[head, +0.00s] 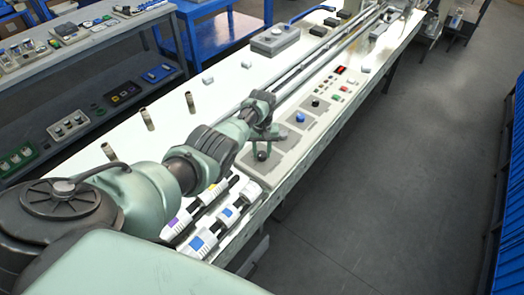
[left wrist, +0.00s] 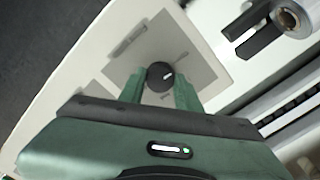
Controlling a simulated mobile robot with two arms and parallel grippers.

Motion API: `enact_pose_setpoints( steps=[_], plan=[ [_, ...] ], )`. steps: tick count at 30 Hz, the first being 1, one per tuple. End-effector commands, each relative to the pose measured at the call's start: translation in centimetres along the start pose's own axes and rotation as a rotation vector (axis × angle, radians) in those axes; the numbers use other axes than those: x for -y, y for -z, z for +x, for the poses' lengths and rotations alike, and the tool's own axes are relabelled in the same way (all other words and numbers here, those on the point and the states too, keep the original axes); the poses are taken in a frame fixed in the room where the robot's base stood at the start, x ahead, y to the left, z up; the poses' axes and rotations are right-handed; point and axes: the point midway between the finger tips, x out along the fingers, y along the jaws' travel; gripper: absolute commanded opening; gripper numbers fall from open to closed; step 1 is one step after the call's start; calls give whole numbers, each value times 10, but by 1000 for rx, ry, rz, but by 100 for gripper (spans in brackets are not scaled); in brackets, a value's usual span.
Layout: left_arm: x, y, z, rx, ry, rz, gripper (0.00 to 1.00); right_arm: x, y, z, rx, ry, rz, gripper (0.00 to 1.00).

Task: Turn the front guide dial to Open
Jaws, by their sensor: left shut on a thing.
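A black round dial (left wrist: 160,74) sits on a grey plate (left wrist: 187,57) in the left wrist view, with a white mark on its top pointing to the right and slightly up. My left gripper (left wrist: 158,84) has one green finger on each side of it and is shut on it. In the head view the dial (head: 262,156) shows just below my left gripper (head: 264,143), at the near end of the control panel. The lettering around the dial is too small to read. My right gripper is not in view.
A blue dial (head: 299,117) and another black dial (head: 315,103) sit farther along the panel, before a red display (head: 340,69). The floor (head: 400,190) on the right is clear.

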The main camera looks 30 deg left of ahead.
Motion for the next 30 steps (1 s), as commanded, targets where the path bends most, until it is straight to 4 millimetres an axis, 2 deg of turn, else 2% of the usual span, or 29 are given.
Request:
enact_pose_setpoints(
  steps=[9,24,25,27,30],
  plan=[
    [0,-1,1,2,1,-109,0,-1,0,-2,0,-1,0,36],
    [0,-1,1,2,1,-127,0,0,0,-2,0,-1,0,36],
    [0,-1,1,2,1,-127,36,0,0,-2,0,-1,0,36],
    [0,-1,1,2,1,-126,55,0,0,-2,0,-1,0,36],
    [0,-1,1,2,0,-126,55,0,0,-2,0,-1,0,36]
  ],
)
